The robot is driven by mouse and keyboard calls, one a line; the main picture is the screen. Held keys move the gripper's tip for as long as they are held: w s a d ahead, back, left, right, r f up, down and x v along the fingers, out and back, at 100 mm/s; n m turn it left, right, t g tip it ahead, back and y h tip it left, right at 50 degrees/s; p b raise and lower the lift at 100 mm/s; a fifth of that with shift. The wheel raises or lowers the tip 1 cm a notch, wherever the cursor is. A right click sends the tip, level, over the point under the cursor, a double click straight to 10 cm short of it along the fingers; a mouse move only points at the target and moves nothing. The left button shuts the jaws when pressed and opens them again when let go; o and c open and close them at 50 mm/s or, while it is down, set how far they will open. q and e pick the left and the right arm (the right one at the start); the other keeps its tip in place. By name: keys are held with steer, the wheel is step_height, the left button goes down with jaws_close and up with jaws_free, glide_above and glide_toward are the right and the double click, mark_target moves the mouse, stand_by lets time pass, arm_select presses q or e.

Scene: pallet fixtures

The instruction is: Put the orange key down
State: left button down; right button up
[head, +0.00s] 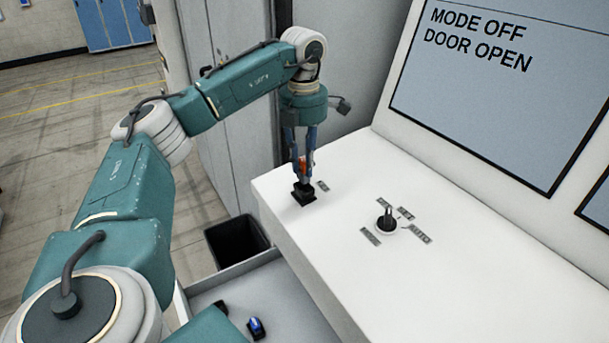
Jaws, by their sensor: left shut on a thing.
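My left gripper (303,178) points straight down over the near left corner of the white console (342,200). It is shut on the orange key (301,166), which shows as a small orange patch between the fingers. The fingers hide most of the key. A black square block (303,194) is on the console top directly below the fingertips. I cannot tell whether the key is in the block or just above it.
A black rotary knob (387,221) with small labels stands on the console. A screen (500,75) behind reads "MODE OFF, DOOR OPEN". A grey tray (282,290) below holds a blue and black item (256,327). A dark bin (236,242) stands beside the console.

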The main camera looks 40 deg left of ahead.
mark_target(305, 177)
arm_select(q)
step_height(305, 177, down, 4)
steer(key=shift+r+p, duration=0.15)
steer(key=shift+p, duration=0.4)
steer(key=shift+f, duration=0.35)
steer(key=shift+f, duration=0.1)
steer(key=c, duration=1.6)
jaws_free()
steer(key=shift+o, duration=0.2)
